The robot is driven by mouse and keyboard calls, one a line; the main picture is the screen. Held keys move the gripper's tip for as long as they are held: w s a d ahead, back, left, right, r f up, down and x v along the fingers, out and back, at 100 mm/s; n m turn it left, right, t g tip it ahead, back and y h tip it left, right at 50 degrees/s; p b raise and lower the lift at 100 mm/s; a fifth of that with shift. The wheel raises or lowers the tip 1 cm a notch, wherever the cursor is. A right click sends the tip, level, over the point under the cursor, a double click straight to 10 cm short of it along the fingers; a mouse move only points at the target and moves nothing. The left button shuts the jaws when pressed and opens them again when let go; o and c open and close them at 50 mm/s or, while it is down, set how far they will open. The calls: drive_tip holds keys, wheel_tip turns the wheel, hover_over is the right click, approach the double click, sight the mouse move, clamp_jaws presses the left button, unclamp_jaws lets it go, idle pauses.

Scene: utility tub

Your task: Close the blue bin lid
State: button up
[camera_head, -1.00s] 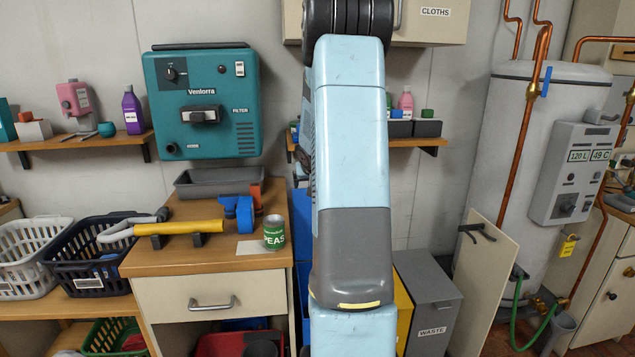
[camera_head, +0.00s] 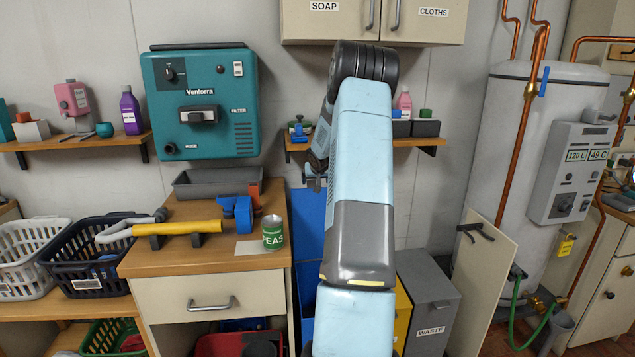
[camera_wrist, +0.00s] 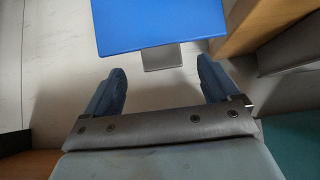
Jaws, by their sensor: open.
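The blue bin lid (camera_head: 309,225) stands raised, as a flat upright panel behind my arm and to the right of the wooden cabinet. My arm hides its right part and most of the bin below. In the wrist view the blue panel (camera_wrist: 160,22) fills the top middle, with a small grey tab (camera_wrist: 162,57) at its near edge. My gripper (camera_wrist: 163,78) is open and empty, its two fingers spread apart. The panel lies beyond the fingertips and does not appear to touch them. In the head view my gripper (camera_head: 316,183) is small, near the panel's top edge.
A wall shelf (camera_head: 430,143) with bottles and boxes is just above my gripper. The wooden cabinet (camera_head: 215,262) with a can (camera_head: 273,233) stands to the left. A yellow bin (camera_head: 403,312) and a grey waste bin (camera_head: 430,290) stand to the right.

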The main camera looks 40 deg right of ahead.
sight(314, 181)
drive_tip(key=w+d, duration=0.1)
drive_tip(key=w+f, duration=0.1)
drive_tip(key=w, duration=0.1)
drive_tip(key=w+d+f, duration=0.1)
drive_tip(key=shift+w+d+f, duration=0.15)
drive_tip(key=shift+d+f, duration=0.1)
drive_tip(key=shift+d, duration=0.1)
drive_tip(key=shift+w+d+f, duration=0.3)
drive_tip(key=shift+w+f, duration=0.15)
drive_tip(key=shift+f, duration=0.05)
drive_tip(key=shift+c, duration=0.4)
